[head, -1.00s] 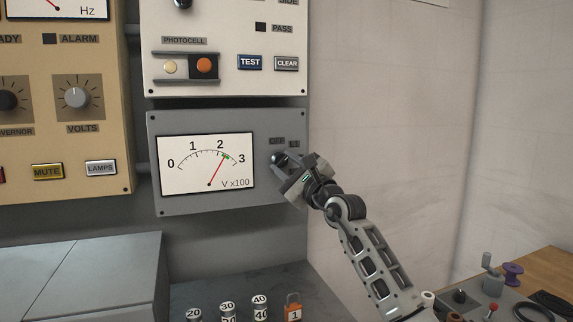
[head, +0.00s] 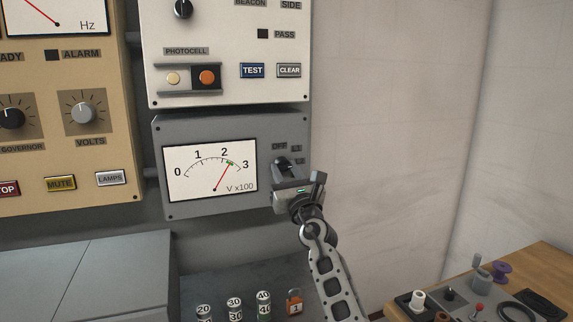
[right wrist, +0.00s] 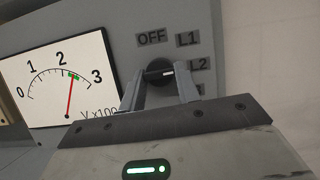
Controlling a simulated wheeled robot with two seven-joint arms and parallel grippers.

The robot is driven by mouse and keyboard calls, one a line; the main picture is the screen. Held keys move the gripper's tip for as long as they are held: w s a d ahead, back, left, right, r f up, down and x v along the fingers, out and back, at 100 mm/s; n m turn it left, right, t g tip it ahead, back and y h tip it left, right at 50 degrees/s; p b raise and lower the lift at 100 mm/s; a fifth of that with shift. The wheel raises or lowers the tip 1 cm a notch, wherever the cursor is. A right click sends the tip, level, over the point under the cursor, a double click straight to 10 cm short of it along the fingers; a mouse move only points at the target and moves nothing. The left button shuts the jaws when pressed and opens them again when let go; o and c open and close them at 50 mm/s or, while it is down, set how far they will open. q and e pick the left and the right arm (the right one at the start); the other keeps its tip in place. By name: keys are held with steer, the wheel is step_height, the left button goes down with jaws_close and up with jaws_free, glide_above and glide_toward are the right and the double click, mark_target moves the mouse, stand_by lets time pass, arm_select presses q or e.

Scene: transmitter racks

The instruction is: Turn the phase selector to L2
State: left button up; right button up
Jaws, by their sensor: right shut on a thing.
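The phase selector is a black knob (right wrist: 158,70) on the grey meter panel (head: 200,125), with OFF, L1 and L2 labels around it and a partly hidden label below L2. In the right wrist view its white mark points right, roughly toward the L2 label (right wrist: 198,64). My right gripper (right wrist: 160,78) is shut on the knob, one finger on each side. In the head view the right gripper (head: 287,172) covers part of the knob (head: 281,162). The meter (head: 210,172) needle stands between 2 and 3, near a green mark. My left gripper is out of view.
A white panel (head: 225,30) with TEST and CLEAR buttons is above. A tan panel (head: 75,130) with knobs is at left. A wooden bench (head: 545,270) with small parts is at right.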

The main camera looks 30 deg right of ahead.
steer(key=shift+f+m, duration=0.1)
steer(key=shift+m, duration=0.2)
steer(key=o, duration=1)
steer(key=shift+c, duration=0.2)
steer(key=b+v, duration=0.1)
steer(key=v, duration=1.5)
steer(key=shift+w+a+f, duration=0.1)
steer(key=shift+a, duration=0.05)
